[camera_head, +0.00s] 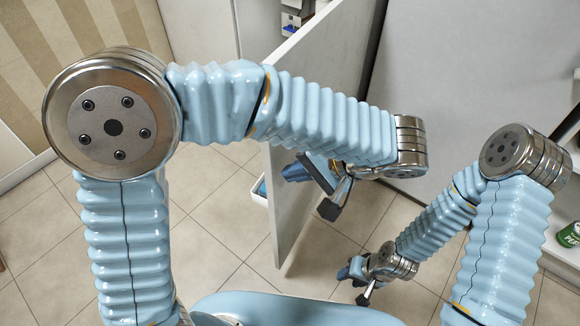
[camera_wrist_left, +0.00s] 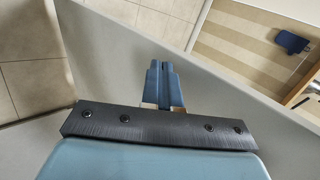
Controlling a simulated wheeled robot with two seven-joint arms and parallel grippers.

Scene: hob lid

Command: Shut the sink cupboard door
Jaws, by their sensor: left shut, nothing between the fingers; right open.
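The sink cupboard door (camera_head: 320,75) is a pale grey-white panel standing open in the middle of the head view, its near edge toward me. It also shows as a broad grey surface in the left wrist view (camera_wrist_left: 225,75). My left gripper (camera_head: 290,172) is shut and empty, on the right-hand side of the door, close to its face; I cannot tell whether it touches. Its blue fingers show together in the left wrist view (camera_wrist_left: 163,82). My right gripper (camera_head: 352,272) is open, low over the floor and right of the door, apart from it. My left arm hides part of the door.
The open cupboard shows some small items (camera_head: 292,18) at the top. A white container (camera_head: 260,190) is partly hidden behind the door. A large grey panel (camera_head: 460,80) stands right of it. A green can (camera_head: 568,236) sits on a pale surface at right. Tiled floor (camera_head: 225,215) left of the door is clear.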

